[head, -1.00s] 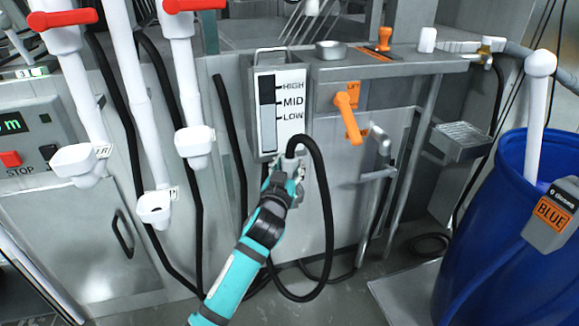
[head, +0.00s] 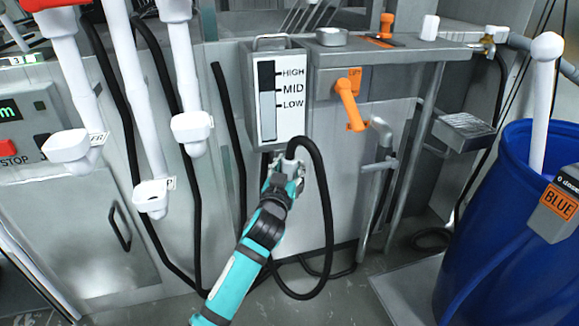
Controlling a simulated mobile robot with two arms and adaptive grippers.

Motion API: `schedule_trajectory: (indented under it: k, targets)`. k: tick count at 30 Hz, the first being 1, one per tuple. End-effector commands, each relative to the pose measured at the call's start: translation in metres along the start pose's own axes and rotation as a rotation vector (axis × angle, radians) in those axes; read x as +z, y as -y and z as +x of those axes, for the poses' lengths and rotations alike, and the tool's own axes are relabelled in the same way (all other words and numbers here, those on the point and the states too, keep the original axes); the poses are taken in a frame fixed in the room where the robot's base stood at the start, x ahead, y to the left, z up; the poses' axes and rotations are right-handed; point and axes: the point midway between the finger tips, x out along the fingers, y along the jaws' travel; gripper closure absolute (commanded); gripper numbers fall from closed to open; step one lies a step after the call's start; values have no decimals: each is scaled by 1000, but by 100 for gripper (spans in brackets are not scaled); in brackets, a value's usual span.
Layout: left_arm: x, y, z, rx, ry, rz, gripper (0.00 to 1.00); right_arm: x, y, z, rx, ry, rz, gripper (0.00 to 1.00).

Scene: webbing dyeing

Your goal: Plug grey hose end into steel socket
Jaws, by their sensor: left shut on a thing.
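My left gripper (head: 286,178) is in front of the steel machine panel, just below the level gauge box. It is shut on the grey hose end (head: 288,166), which is mostly hidden by the fingers. A black hose (head: 327,215) arches up from the grip, over to the right, and loops down towards the floor. I cannot make out the steel socket clearly; it may be hidden behind the gripper and hose. I cannot tell whether the hose end touches a socket. My right gripper is not in view.
The gauge box (head: 279,97) marked HIGH, MID, LOW juts out above the gripper. An orange lever (head: 350,103) and bent steel pipe (head: 380,150) stand to the right. A blue barrel (head: 500,225) is at far right. White spouts (head: 190,126) hang at left.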

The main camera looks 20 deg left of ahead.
Motion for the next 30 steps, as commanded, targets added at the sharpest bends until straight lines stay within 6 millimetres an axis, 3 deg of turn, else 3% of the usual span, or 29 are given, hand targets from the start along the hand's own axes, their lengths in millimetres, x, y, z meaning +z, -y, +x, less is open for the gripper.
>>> schedule_trajectory:
  k: [12,13,19,30]
  targets:
    - [2,0,0,0,-3,0,100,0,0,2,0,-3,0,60]
    - [2,0,0,0,-3,0,63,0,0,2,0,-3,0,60]
    - [2,0,0,0,-2,0,37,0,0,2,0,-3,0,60]
    - [4,0,-7,0,0,0,37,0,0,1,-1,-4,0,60]
